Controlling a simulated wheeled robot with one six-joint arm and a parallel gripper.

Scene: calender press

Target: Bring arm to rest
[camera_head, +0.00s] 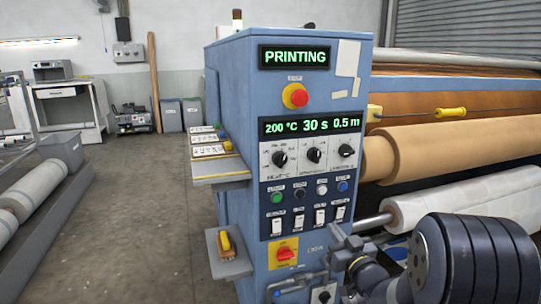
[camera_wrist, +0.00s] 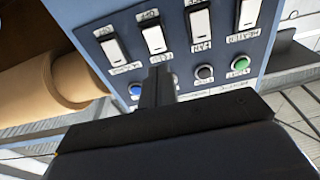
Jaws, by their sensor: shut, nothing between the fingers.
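My gripper (camera_wrist: 155,88) shows in the wrist view with its dark fingers shut together and nothing between them. It is in front of the panel of the blue control cabinet (camera_head: 222,120), close to the rocker switches (camera_wrist: 155,38) and push buttons (camera_wrist: 204,71). I cannot tell whether the fingertips touch the panel. In the head view my dark arm fills the lower right corner, bent beside the cabinet's right edge. The upper display (camera_head: 295,57) reads PRINTING, and the lower display (camera_head: 312,126) reads 200 °C, 30 s, 0.5 m.
Press rollers (camera_head: 440,148) stand right of the cabinet, near my arm. A small shelf (camera_head: 229,264) with a yellow-handled tool juts out at the cabinet's left. A red emergency button (camera_head: 295,96) sits high on the panel. The floor (camera_head: 140,215) to the left is clear.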

